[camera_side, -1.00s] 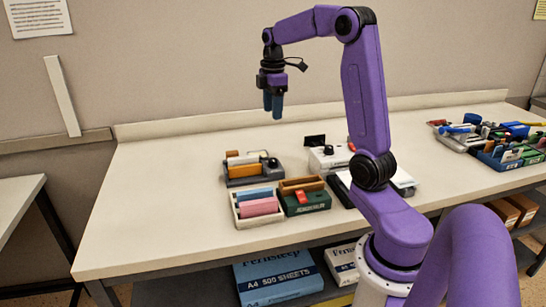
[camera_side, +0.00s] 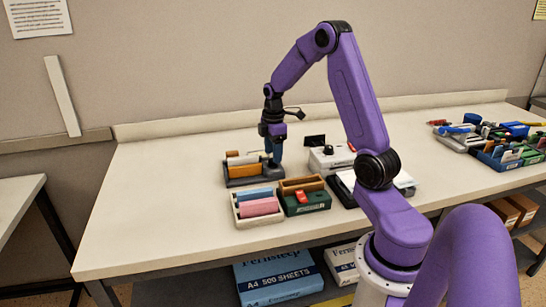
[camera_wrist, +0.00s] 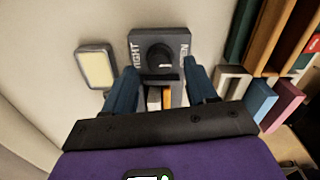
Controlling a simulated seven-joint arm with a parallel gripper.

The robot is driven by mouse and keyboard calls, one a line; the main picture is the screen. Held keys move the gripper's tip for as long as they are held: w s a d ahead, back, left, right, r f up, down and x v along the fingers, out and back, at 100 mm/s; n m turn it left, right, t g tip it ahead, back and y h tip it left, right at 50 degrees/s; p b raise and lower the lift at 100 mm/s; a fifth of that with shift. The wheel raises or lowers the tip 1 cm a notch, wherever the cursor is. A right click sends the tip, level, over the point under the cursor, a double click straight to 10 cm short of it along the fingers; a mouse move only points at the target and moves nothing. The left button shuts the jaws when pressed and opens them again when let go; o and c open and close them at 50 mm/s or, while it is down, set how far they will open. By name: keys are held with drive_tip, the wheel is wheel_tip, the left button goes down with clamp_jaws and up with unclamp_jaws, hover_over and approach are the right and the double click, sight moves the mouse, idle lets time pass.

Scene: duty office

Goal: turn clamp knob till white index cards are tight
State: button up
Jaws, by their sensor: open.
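My gripper (camera_wrist: 161,72) is open, one blue finger on each side of the knob, with gaps visible. In the side view, my gripper (camera_side: 274,155) is down at the holder's right end and hides the knob.
A white tray (camera_side: 238,222) of blue and pink cards and a green box (camera_side: 305,209) stand in front. A pale device with a black knob (camera_side: 330,160) stands close on the right. A yellow-topped pad (camera_wrist: 97,69) lies beside the clamp. The left table is clear.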

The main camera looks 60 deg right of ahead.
drive_tip(key=shift+f, duration=1.15)
drive_tip(key=c, duration=1.1)
drive_tip(key=shift+o, duration=0.2)
drive_tip(key=shift+m, duration=0.4)
drive_tip(key=m, duration=0.4)
drive_tip(key=shift+m, duration=0.4)
drive_tip(key=m, duration=0.5)
drive_tip(key=shift+m, duration=0.3)
